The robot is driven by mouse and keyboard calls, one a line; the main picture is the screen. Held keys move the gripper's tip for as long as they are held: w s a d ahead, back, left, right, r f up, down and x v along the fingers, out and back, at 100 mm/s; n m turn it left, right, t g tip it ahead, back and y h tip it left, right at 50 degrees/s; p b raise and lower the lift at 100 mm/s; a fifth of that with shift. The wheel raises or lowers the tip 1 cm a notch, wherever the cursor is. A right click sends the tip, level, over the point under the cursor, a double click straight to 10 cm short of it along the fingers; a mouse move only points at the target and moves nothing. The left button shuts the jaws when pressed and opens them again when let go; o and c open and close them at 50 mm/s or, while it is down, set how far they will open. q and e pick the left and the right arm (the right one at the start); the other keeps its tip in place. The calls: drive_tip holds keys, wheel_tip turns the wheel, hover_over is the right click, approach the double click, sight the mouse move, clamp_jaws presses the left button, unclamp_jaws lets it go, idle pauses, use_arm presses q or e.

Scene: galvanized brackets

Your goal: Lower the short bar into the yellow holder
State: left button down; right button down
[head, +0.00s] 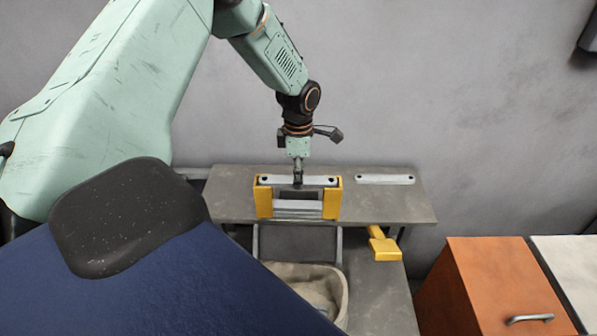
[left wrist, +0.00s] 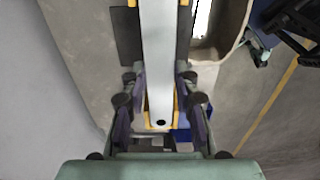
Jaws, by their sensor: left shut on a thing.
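The short bar (head: 321,181) is a pale metal strip with a dark hole near each end. My left gripper (head: 298,183) is shut on its middle from above. The yellow holder (head: 264,203) has two yellow uprights, with grey metal between them, on the grey bench. The bar lies level across the top of the holder, its ends at the two uprights. I cannot tell whether it touches them. In the left wrist view the bar (left wrist: 157,55) runs between the fingers (left wrist: 158,90), with yellow (left wrist: 160,126) around its near end. My right gripper is not in view.
A second pale bar (head: 385,179) lies on the bench (head: 400,207) to the right. A yellow part (head: 383,246) sits lower, before the bench. A beige bin (head: 343,300) stands below the holder, and an orange cabinet (head: 485,285) at the right. The wall is close behind.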

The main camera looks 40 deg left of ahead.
use_arm(q)
drive_tip(key=shift+d+f, duration=0.1)
drive_tip(key=shift+f, duration=0.35)
drive_tip(key=shift+w+f+b, duration=0.1)
drive_tip(key=shift+f+b, duration=0.5)
drive_tip(key=shift+f, duration=1)
drive_tip(key=c, duration=1)
unclamp_jaws()
drive_tip(key=shift+o, duration=0.3)
